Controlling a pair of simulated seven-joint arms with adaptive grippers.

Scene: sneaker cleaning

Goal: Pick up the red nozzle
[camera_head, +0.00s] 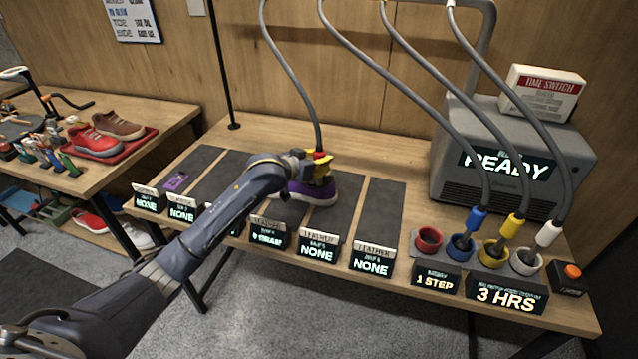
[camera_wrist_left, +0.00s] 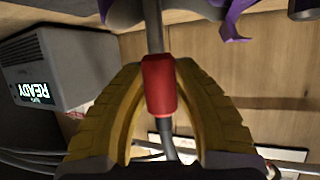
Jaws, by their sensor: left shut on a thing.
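The red nozzle (camera_wrist_left: 160,86) is on the end of a grey hose and sits between the yellow fingers of my left gripper (camera_wrist_left: 160,110), which is shut on it. The gripper is over a purple shoe (camera_head: 318,189) with a white sole, which stands on a dark mat. Whether the nozzle touches the shoe is hidden by the gripper. My right gripper is in neither view.
A red cup (camera_head: 428,240) stands empty beside cups holding the blue nozzle (camera_head: 477,218), yellow nozzle (camera_head: 514,227) and white nozzle (camera_head: 548,233). A grey machine (camera_head: 450,185) reading READY stands behind. Small signs line the table's front edge. A side table (camera_head: 110,180) holds shoes and tools.

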